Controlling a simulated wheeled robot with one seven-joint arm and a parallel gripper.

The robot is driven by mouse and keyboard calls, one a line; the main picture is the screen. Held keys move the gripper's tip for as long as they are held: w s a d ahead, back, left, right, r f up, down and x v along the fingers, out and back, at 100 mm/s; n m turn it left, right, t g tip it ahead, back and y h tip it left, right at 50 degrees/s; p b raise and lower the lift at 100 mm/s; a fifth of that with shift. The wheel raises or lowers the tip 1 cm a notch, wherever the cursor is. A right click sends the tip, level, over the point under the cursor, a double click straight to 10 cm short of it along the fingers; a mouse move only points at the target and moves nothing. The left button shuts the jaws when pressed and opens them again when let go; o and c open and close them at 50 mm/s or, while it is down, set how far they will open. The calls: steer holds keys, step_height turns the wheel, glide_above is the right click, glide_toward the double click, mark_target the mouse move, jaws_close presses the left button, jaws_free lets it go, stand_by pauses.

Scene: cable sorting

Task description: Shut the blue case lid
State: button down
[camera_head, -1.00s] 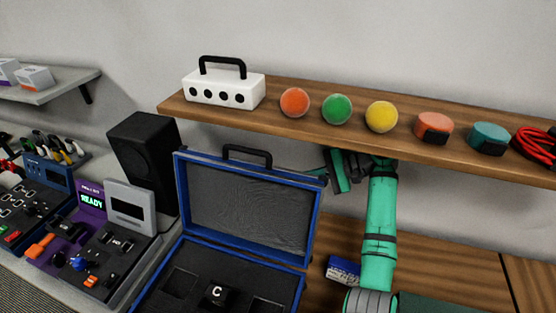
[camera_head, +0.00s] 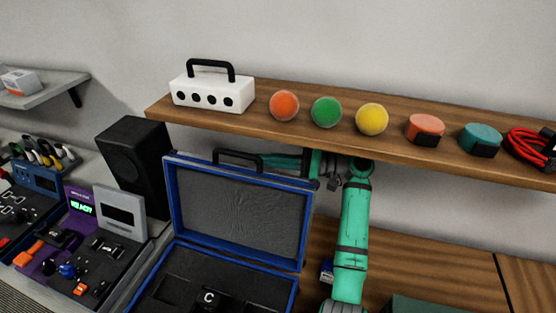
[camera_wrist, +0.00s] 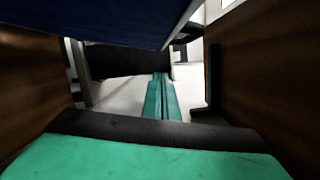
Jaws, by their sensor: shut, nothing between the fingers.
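The blue case (camera_head: 301,287) stands open on the table, its lid (camera_head: 308,228) raised upright with a grey lining and a black handle (camera_head: 238,155) on its top edge. In the wrist view the blue lid (camera_wrist: 100,14) fills the upper left, close by. My gripper (camera_head: 283,162) reaches leftward behind the lid's upper right edge, below the wooden shelf; its tips are partly hidden by the lid and handle. In the wrist view its teal fingers (camera_wrist: 162,88) are together and empty. I cannot tell whether they touch the lid.
The wooden shelf (camera_head: 330,140) runs just above my gripper, bearing a white box, coloured balls, discs and red cable. A black speaker (camera_head: 136,165) stands left of the lid. A small blue box (camera_head: 326,271) lies right of the case, partly hidden by my arm.

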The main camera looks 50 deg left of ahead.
steer(key=s, duration=0.2)
steer(key=s+r, duration=0.1)
steer(key=s, duration=0.2)
steer(key=shift+d, duration=0.15)
